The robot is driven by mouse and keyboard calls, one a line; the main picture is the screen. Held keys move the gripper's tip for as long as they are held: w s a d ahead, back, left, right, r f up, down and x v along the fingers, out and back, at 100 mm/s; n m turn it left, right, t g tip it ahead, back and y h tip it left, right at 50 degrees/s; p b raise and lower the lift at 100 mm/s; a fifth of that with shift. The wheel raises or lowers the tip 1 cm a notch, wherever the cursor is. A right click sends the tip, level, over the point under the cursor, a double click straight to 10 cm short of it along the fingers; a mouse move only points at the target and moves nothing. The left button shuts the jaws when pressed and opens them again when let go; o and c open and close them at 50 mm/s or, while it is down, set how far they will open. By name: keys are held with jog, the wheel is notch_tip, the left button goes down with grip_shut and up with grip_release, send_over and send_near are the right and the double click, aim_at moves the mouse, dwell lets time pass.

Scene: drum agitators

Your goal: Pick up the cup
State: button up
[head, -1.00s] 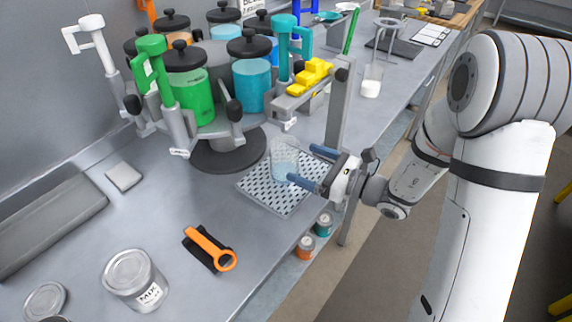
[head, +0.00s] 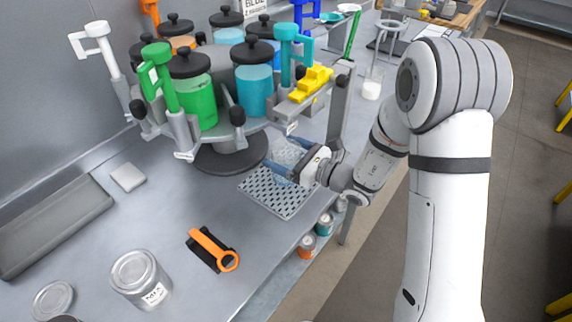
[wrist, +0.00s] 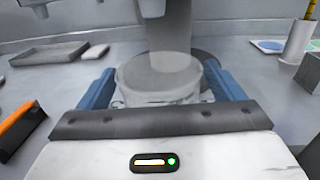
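The clear cup (head: 286,153) stands upright on a perforated grey drip tray (head: 266,190) below the drum carousel. In the wrist view the cup (wrist: 158,82) sits between the two blue fingers. My gripper (head: 282,155) reaches in from the right with one finger on each side of the cup. In the wrist view the gripper (wrist: 158,70) looks open, with the fingers spread about as wide as the cup's rim; contact is not clear. The lower part of the cup is partly hidden by the gripper.
The carousel with green (head: 199,98) and blue (head: 252,86) drums stands just behind the cup. A grey post (head: 338,112) rises close behind my gripper. An orange-handled tool (head: 213,248) and a metal can (head: 140,279) lie toward the front. The bench between them is clear.

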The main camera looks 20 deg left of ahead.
jog(key=c, duration=1.1)
jog(key=shift+r, duration=0.1)
